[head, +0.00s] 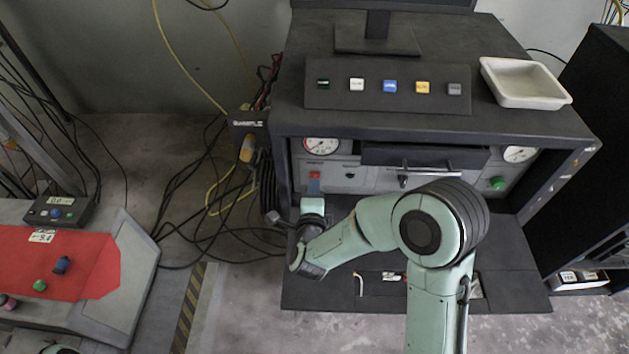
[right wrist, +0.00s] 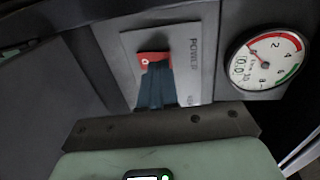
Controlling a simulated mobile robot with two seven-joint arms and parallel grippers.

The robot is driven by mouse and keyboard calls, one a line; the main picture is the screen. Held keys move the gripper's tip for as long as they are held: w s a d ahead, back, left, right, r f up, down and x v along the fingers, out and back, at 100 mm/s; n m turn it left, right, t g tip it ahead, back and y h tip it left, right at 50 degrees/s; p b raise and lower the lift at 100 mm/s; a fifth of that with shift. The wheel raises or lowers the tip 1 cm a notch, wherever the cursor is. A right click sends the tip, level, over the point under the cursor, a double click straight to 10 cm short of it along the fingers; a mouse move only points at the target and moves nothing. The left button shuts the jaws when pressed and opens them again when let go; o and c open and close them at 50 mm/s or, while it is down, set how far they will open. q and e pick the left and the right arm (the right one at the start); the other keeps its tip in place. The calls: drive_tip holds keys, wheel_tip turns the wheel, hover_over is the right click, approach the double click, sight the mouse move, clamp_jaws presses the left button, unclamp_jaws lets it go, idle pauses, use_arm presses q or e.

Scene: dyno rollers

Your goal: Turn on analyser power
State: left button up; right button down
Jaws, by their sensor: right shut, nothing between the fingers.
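The analyser power switch is a small red rocker (right wrist: 153,57) on a light grey plate (right wrist: 190,60) with lettering that looks like POWER. In the head view the red switch (head: 315,175) sits below the left gauge on the front panel. My right gripper (head: 314,187) is at the switch, its dark blue fingers shut with nothing between them. In the right wrist view the fingertips (right wrist: 156,70) overlap the lower part of the red rocker and hide some of it. I cannot tell whether they touch it or which way it is set. My left gripper is not in view.
A gauge (right wrist: 264,57) is beside the switch plate. The panel also has a drawer handle (head: 403,181), a right gauge (head: 519,153) and a green button (head: 497,184). A button strip (head: 320,98) and a white tray (head: 525,80) are on top. Cables lie on the floor at left.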

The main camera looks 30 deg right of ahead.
drive_tip(key=shift+w+d+r, duration=0.1)
drive_tip(key=shift+w+d, duration=0.2)
drive_tip(key=shift+w, duration=0.15)
drive_tip(key=shift+w+d+r+g+p, duration=0.2)
drive_tip(key=shift+w+r+g+p, duration=0.1)
drive_tip(key=shift+r+g+p, duration=0.25)
drive_tip(key=shift+f, duration=0.45)
